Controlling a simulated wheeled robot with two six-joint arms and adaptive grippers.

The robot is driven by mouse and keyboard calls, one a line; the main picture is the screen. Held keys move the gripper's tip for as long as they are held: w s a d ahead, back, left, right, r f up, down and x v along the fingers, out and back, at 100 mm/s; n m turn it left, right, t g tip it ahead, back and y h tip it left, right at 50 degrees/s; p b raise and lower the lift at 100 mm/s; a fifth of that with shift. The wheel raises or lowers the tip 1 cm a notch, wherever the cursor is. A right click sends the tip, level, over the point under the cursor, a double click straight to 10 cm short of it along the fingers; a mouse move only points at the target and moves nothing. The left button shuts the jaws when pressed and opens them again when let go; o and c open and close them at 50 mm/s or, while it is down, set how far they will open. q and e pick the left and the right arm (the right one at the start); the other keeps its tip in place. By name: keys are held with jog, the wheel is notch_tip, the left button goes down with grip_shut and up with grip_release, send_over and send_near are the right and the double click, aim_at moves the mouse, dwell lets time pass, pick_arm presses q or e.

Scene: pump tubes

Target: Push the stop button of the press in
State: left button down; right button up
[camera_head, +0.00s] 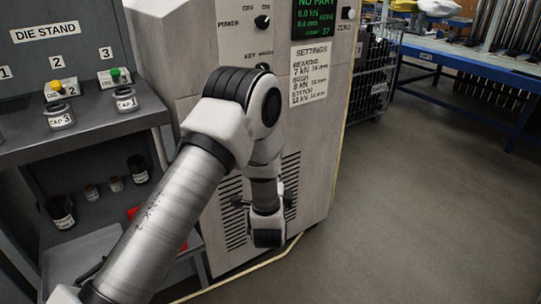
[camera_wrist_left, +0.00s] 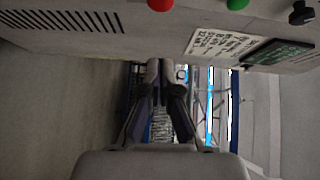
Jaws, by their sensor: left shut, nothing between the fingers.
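The grey press (camera_head: 215,65) stands in front of me; its front face also runs along the top of the left wrist view (camera_wrist_left: 120,40). The red stop button (camera_wrist_left: 160,4) shows at the top edge of the left wrist view, partly cut off. In the head view I cannot see it, with my left arm across the press front. My left gripper (camera_wrist_left: 161,72) is shut and empty. It points along the press front, with the button off to its side and clear space between them. Its fingers cannot be made out in the head view. My right gripper is in neither view.
A green button (camera_wrist_left: 237,4) and a black knob (camera_wrist_left: 301,12) sit beside the red one. The settings label (camera_head: 309,73) and screen (camera_head: 315,18) are higher on the press. The die stand (camera_head: 85,122) is at left. Floor (camera_head: 420,200) to the right is clear.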

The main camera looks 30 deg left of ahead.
pick_arm(q)
jog(key=w+a+b, duration=0.3)
jog(key=w+a, duration=0.5)
jog(key=w, duration=0.1)
jog(key=shift+f, duration=0.3)
jog(key=shift+a, duration=0.1)
jog(key=shift+w+a+r+p, duration=0.1)
jog(key=shift+w+a+p, duration=0.2)
jog(key=shift+a+p, duration=0.6)
jog(key=shift+d, duration=0.1)
